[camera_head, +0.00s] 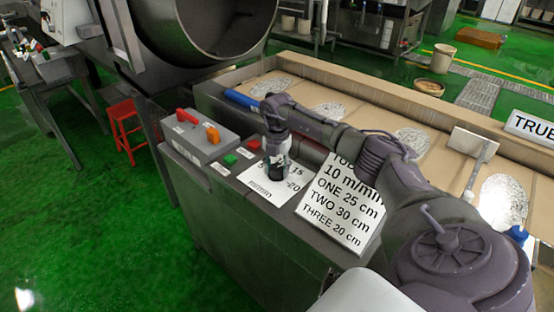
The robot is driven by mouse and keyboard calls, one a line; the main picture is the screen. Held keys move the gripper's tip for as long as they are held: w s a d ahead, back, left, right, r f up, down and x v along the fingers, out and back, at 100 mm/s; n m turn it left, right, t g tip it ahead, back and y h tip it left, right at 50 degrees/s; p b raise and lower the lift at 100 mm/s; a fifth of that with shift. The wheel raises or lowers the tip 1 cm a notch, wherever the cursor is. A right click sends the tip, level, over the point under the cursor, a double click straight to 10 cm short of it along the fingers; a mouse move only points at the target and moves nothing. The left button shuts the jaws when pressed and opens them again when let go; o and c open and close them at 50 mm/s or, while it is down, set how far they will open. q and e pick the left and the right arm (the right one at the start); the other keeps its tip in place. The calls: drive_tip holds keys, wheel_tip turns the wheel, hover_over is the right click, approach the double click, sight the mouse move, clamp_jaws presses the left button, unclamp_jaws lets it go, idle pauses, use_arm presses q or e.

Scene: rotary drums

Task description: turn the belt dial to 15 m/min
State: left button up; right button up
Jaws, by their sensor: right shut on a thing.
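The belt dial's white scale plate (262,192) lies on top of the grey cabinet in the camera_head view. The marks 15, 20 and "m/min" can be read on it. My right gripper (277,168) points down over the plate and is shut on the dial's knob. The gripper hides the knob and part of the scale, so I cannot tell where the pointer stands. A white sign (340,203) right of the plate reads "10 m/min, ONE 25 cm, TWO 30 cm, THREE 20 cm". My left gripper is not in view.
A grey control box (200,136) with red and orange handles stands left of the dial. A green button (230,160) and a red button (254,144) sit between them. A belt (330,85) with pale round patches runs behind my right arm. A large drum (215,25) stands behind.

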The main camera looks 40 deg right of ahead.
sight(277, 167)
drive_tip(key=shift+r+m, duration=0.1)
drive_tip(key=shift+m, duration=0.5)
drive_tip(key=o, duration=1.2)
drive_tip(key=shift+c, duration=0.2)
wheel_tip(277, 167, up, 12)
